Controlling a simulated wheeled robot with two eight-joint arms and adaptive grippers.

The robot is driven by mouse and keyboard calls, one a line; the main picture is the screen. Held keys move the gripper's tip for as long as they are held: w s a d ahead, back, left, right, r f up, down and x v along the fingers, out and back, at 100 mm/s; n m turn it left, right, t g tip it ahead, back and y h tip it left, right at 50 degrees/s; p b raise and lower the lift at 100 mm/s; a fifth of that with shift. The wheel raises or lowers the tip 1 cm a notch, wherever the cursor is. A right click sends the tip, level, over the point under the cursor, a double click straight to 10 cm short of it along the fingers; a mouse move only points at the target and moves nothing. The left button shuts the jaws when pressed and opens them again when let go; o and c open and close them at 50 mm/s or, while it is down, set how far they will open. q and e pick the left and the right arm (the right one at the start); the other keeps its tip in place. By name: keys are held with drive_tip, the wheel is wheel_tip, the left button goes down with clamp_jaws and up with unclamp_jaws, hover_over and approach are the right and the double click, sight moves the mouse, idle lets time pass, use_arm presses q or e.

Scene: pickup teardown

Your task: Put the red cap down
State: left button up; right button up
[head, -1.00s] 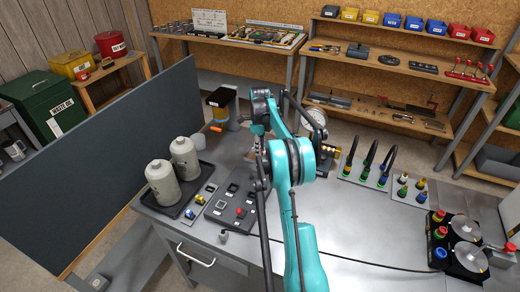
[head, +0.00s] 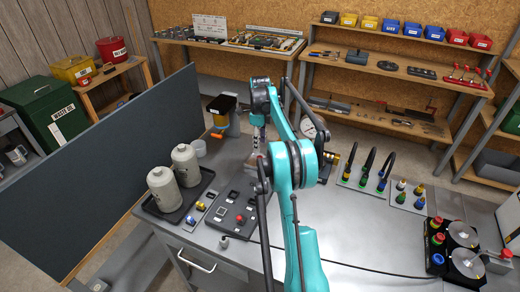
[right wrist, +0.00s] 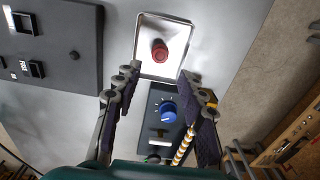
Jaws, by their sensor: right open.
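In the right wrist view a round red cap (right wrist: 160,50) sits on a pale square plate or dish (right wrist: 147,70), beyond my fingertips. My right gripper (right wrist: 158,82) is open, with one finger on each side of the picture and clear space between them. The cap is apart from both fingers. In the head view my right gripper (head: 256,140) is at the far side of the bench, partly behind my teal arm, and the cap cannot be made out there. My left gripper is not in view.
A dark panel (right wrist: 55,50) with square openings lies left of the dish.

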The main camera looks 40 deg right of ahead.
drive_tip(key=s+a+r+n+t, duration=0.1)
drive_tip(key=s+a+r+n, duration=0.1)
drive_tip(key=a+r+n, duration=0.7)
drive_tip(key=s+a+r+n+t+h, duration=0.1)
drive_tip(key=s+a+r+n, duration=0.2)
drive_tip(key=a, duration=0.3)
drive_tip(key=s+a+r+n+t, duration=0.1)
drive_tip(key=s+a+r+n, duration=0.1)
drive_tip(key=s+a+r, duration=0.3)
drive_tip(key=s+a+f+n+t, duration=0.2)
drive_tip(key=s+a+f+n, duration=0.3)
drive_tip(key=s+a+n, duration=0.3)
drive_tip(key=s+a+f+n+t+y, duration=0.1)
drive_tip(key=s+a+f+n+t, duration=0.1)
drive_tip(key=s+a+f+n, duration=0.4)
drive_tip(key=s+a+n+p, duration=0.1)
drive_tip(key=s+n, duration=0.1)
drive_tip(key=s, duration=0.2)
drive_tip(key=shift+a+f+n, duration=0.3)
drive_tip(key=shift+a, duration=0.05)
wheel_tip(320, 180, down, 4)
drive_tip(key=b, duration=0.4)
drive_tip(key=shift+r, duration=0.1)
